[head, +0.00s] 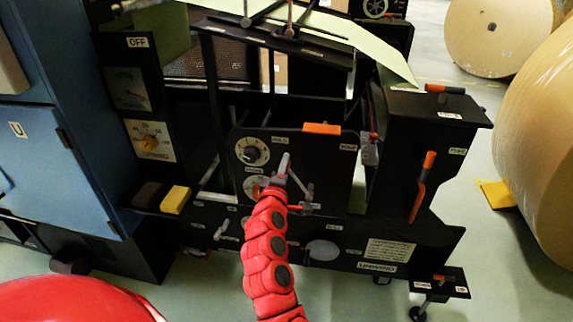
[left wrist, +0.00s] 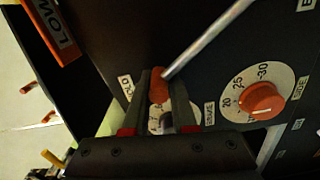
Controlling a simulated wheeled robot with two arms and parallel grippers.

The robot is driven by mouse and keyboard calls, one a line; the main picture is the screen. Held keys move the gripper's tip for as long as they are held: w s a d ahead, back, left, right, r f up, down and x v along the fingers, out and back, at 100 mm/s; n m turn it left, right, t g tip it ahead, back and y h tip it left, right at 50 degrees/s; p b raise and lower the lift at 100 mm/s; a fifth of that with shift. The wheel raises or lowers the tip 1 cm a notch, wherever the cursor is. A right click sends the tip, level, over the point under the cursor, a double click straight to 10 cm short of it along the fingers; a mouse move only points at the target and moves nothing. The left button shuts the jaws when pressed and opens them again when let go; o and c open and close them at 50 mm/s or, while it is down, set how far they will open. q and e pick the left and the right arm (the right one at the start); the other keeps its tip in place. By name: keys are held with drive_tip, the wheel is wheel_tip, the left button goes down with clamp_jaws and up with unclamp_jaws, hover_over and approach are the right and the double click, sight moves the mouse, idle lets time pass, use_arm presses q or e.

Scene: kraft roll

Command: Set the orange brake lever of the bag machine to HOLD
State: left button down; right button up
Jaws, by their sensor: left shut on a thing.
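My left gripper (head: 283,178) is at the front panel of the black bag machine (head: 325,142), below a round dial. In the left wrist view, the gripper's two dark fingers (left wrist: 165,98) are closed on the orange brake lever (left wrist: 158,86). The lever's orange end shows between the fingertips, in front of a pale round plate. A label ending in "OLD" (left wrist: 125,88) is just left of the fingers. A second, sideways label (left wrist: 209,113) is to their right and too small to read. In the head view my gripper hides the lever. My right gripper is not in view.
A dial with an orange knob (left wrist: 263,100) is right of the fingers. A grey rod (left wrist: 208,38) slants across the panel close to the fingertips. Another orange handle (head: 422,186) is on the machine's right side. Large kraft rolls (head: 540,150) stand at the right.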

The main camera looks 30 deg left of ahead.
use_arm(q)
drive_tip(key=shift+w+d+f, duration=0.15)
drive_tip(key=shift+d+f, duration=0.15)
drive_tip(key=shift+f, duration=0.05)
drive_tip(key=c, duration=0.8)
unclamp_jaws()
drive_tip(key=shift+d, duration=0.1)
drive_tip(key=shift+o, duration=0.2)
drive_tip(key=shift+r, duration=0.15)
drive_tip(key=shift+s, duration=0.2)
drive_tip(key=p+v, duration=0.9)
drive_tip(key=v, duration=0.8)
drive_tip(key=shift+r, duration=0.15)
